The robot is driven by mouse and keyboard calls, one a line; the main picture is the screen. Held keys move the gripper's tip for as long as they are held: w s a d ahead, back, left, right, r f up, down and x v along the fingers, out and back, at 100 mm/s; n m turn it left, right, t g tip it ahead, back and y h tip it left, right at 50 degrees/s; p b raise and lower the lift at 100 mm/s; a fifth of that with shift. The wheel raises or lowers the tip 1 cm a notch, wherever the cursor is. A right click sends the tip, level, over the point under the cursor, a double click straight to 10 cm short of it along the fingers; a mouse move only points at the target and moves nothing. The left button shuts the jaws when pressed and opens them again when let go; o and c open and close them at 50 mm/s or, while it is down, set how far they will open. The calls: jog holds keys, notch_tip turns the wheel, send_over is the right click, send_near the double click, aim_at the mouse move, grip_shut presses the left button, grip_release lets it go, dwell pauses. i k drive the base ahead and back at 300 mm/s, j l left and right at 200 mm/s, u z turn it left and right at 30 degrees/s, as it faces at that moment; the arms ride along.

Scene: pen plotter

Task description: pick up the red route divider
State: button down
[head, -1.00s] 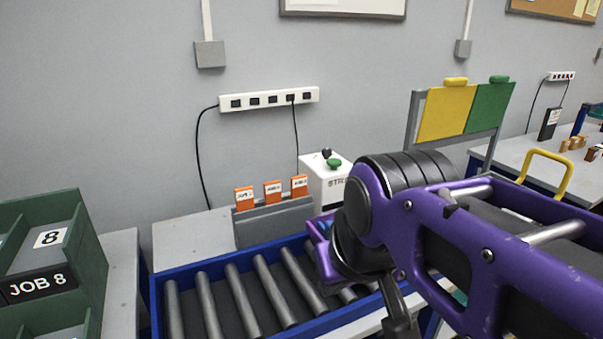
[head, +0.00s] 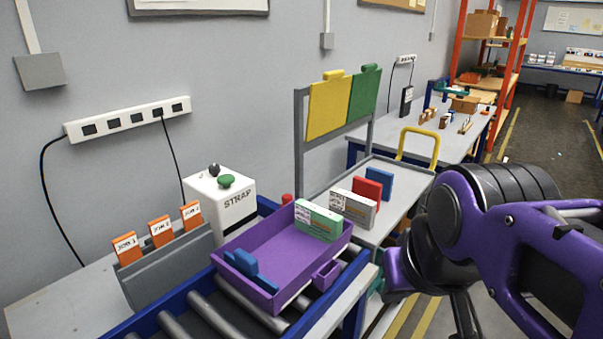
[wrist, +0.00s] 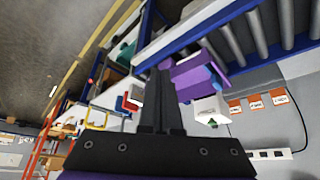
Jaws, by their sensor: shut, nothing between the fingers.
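The red route divider (head: 368,188) stands upright on the grey cart top, between a blue divider (head: 381,178) behind it and a pale grey labelled block (head: 355,207) in front, which hides part of it. It also shows small in the wrist view (wrist: 131,104), left of the fingers. My gripper (wrist: 160,75) is shut and empty, its dark fingers side by side. In the head view it hangs low at the right, partly cut off by the bottom edge, apart from the divider.
A purple tote (head: 262,236) on the roller conveyor (head: 222,318) holds a green-and-white block (head: 318,220) and blue pieces. A panel frame with yellow (head: 328,108) and green boards rises behind the cart. Open floor lies at the right.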

aim_at(364, 187)
jog(key=z, duration=0.35)
jog(key=k+j+u, duration=0.15)
jog(key=k+u, duration=0.15)
jog(key=k, duration=0.35)
jog(key=u, duration=1.3)
jog(key=l+u, duration=0.2)
jog(key=u, duration=0.15)
jog(key=l+u, duration=0.25)
jog(key=u, duration=0.15)
jog(key=k+l, duration=0.1)
jog(key=l, duration=3.1)
jog(key=k, duration=0.05)
